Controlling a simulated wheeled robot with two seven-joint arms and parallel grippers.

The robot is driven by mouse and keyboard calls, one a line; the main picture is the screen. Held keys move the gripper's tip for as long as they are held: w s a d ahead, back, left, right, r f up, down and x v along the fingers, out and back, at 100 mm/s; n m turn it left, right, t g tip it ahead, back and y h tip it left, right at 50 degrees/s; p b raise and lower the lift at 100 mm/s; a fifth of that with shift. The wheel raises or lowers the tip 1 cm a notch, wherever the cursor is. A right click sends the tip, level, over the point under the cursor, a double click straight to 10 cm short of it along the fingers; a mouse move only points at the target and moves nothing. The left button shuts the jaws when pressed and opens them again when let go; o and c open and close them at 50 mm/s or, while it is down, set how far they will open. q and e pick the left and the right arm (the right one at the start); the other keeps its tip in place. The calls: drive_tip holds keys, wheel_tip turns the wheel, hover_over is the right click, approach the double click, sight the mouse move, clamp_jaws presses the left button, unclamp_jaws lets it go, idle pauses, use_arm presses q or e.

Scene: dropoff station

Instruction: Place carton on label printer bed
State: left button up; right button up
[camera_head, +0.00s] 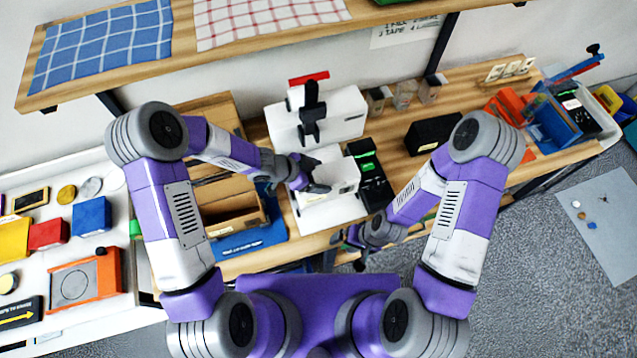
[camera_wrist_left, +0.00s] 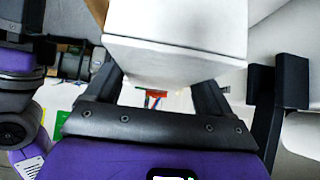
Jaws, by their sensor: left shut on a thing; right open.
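My left gripper (camera_head: 316,176) is shut on a white carton (camera_head: 338,178). The carton is over the pale bed (camera_head: 328,214) of the white label printer (camera_head: 343,112). In the left wrist view the carton (camera_wrist_left: 175,55) fills the space between the fingers of the left gripper (camera_wrist_left: 168,95). I cannot tell whether its underside touches the bed. My right gripper (camera_head: 352,240) is open, lower and near the bench's front edge; its fingers are partly hidden by its own arm.
A black device with green lights (camera_head: 368,172) stands right beside the bed. An open brown box (camera_head: 232,212) is to the left on a blue mat (camera_head: 250,242). A black box (camera_head: 432,134) sits further right. A shelf (camera_head: 190,48) with cloths overhangs the back.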

use_arm(q)
drive_tip(key=f, duration=0.2)
drive_tip(key=f+b, duration=0.1)
drive_tip(key=shift+w+f, duration=0.2)
drive_tip(key=shift+f, duration=0.15)
drive_tip(key=shift+r, duration=0.1)
drive_tip(key=shift+s, duration=0.1)
drive_tip(key=o, duration=1.3)
drive_tip(key=p+v, duration=0.4)
drive_tip(key=v, duration=0.7)
drive_tip(key=s+f+n+y, duration=0.1)
drive_tip(key=s+f+n, duration=0.3)
drive_tip(key=s+n, duration=0.1)
drive_tip(key=s+a+f+n+g+y, duration=0.1)
drive_tip(key=s+f+n+y, duration=0.1)
drive_tip(key=s+f+n, duration=0.2)
drive_tip(key=s+a+f+n+g+y, duration=0.1)
drive_tip(key=s+f+n, duration=0.3)
drive_tip(key=s+n, duration=0.2)
drive_tip(key=shift+a+n, duration=0.15)
drive_tip(key=shift+n, duration=0.95)
